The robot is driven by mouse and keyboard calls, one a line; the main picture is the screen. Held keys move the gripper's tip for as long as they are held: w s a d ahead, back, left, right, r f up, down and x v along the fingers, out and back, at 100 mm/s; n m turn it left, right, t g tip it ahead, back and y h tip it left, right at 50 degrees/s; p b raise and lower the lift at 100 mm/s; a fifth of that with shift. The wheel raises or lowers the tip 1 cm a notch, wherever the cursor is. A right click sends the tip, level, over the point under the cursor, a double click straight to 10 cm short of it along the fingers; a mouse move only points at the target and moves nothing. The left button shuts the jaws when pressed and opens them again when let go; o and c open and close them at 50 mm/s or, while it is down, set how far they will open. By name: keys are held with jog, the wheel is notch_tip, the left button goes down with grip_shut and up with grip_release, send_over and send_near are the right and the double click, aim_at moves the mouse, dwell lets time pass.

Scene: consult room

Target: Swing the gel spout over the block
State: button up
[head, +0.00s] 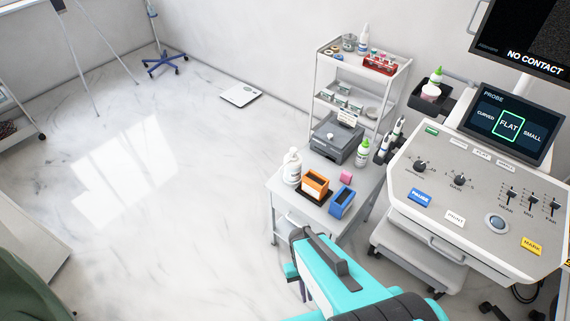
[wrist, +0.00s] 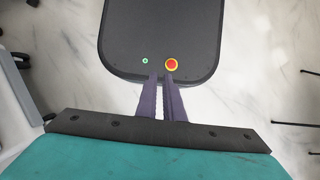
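A white pump bottle (head: 292,168) stands at the left rear of the small table; which way its spout points is too small to tell. The bottle and block are apart. My gripper (wrist: 161,76) shows in the wrist view as two dark purple fingers with a narrow gap and nothing between them. In the head view my teal arm is in front of the table, and my gripper is mostly hidden, well away from the bottle.
The small table (head: 318,205) also holds an orange box (head: 316,184), a blue box (head: 342,203), a grey device (head: 338,142) and a green-capped bottle (head: 363,152). An ultrasound console (head: 470,195) stands close on the right. Open floor (head: 170,200) lies left.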

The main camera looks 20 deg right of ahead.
jog(key=o, duration=0.3)
jog(key=shift+f, duration=0.15)
jog(key=shift+o, duration=0.2)
jog(key=f+b, duration=0.4)
jog(key=b, duration=0.1)
jog(key=shift+s+f, duration=0.25)
